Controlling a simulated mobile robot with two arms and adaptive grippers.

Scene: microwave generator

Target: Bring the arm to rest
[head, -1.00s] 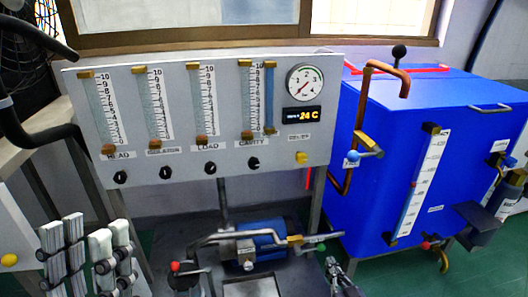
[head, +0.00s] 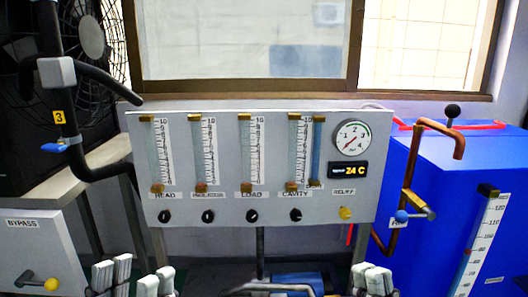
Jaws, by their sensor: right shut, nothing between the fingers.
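My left gripper (head: 139,272) shows at the bottom edge, left of centre, with its pale fingers pointing up. A gap shows between its two fingers, and nothing shows between them. My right gripper (head: 372,276) shows at the bottom edge, right of centre, with its pale fingertips close together and empty. Both grippers appear below the grey gauge panel (head: 232,207). The rest of both arms lies below the picture, so their pose is hidden.
The panel carries several flow tubes, a dial (head: 352,138) and a 24 C display (head: 350,171). A blue tank (head: 445,200) with a copper pipe (head: 409,190) stands at right. A bypass box (head: 35,245), dark hose (head: 98,170) and fan (head: 88,40) are at left.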

